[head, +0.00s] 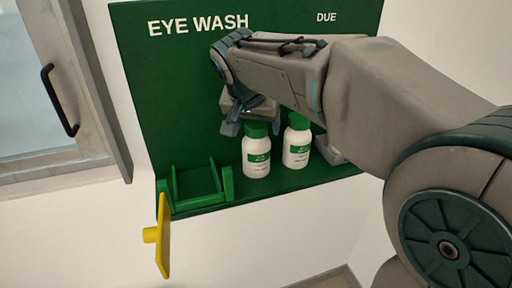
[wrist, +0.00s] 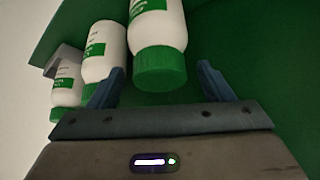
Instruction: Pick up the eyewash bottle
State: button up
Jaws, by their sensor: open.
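Several white eyewash bottles with green caps and green labels stand on the green shelf. The leftmost bottle (head: 256,158) is upright, and my gripper (head: 252,124) is just above it, tilted down. In the wrist view that bottle (wrist: 157,28) appears upside down, its green cap in front of the gap between my open fingers (wrist: 160,85). The fingers hold nothing. A second bottle (head: 297,148) stands to its right and also shows in the wrist view (wrist: 105,50). A third bottle (wrist: 67,86) shows beyond it; in the head view it is mostly hidden by my arm.
The green shelf (head: 290,183) has a back panel (head: 180,90) reading "EYE WASH". An empty green cradle (head: 197,184) sits at the shelf's left end, with a yellow flap (head: 163,236) hanging in front. A grey piece (wrist: 66,58) is by the third bottle.

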jog(key=shift+w+d+f, duration=0.1)
jog(key=shift+w+f, duration=0.15)
jog(key=shift+f, duration=0.3)
jog(key=shift+r, duration=0.1)
grip_shut()
jog(key=shift+s+r, duration=0.1)
jog(key=shift+r, duration=0.1)
notch_tip(320, 180, up, 11)
jog(key=s+d+b, duration=0.2)
jog(key=s, duration=0.7)
jog(key=s+d+b, duration=0.2)
jog(key=s+d, duration=0.1)
jog(key=s, duration=0.7)
jog(key=shift+s+d, duration=0.1)
